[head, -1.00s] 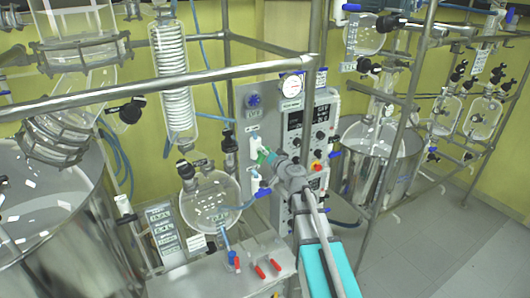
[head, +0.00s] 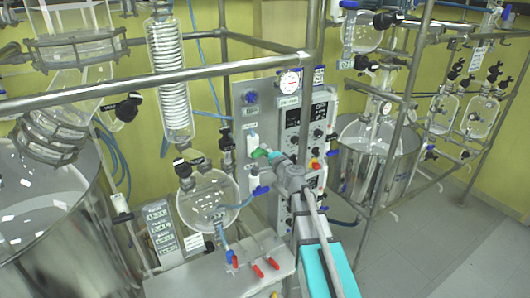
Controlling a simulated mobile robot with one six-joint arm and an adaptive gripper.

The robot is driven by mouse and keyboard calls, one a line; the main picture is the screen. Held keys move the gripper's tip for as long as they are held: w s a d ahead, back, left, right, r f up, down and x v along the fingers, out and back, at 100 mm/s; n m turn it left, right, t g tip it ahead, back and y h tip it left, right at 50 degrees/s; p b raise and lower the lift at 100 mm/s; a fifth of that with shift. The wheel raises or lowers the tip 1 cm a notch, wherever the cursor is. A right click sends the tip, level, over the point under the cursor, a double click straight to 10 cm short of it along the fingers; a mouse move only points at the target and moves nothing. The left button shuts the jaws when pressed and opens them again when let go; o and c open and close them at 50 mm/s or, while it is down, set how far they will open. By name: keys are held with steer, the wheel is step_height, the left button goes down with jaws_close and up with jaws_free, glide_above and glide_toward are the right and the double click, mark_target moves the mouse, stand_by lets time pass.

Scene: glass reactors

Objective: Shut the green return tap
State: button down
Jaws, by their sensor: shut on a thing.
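The green return tap (head: 260,153) is on the grey panel (head: 250,117) in the middle of the head view, beside a white valve body. Its green handle lies nearly level and points left. My gripper (head: 273,156) reaches it from the right and is shut on the green handle. The fingertips cover the handle's right end.
A blue-handled tap (head: 259,189) sits just below my gripper. A round glass flask (head: 208,201) stands to the left and a control box (head: 309,128) to the right. Red-handled valves (head: 272,264) are on the bench, and a steel rail (head: 150,82) crosses in front.

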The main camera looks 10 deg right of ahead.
steer(key=shift+f+m, duration=0.1)
steer(key=shift+m, duration=0.3)
steer(key=shift+c, duration=2.4)
jaws_free()
steer(key=v, duration=1.2)
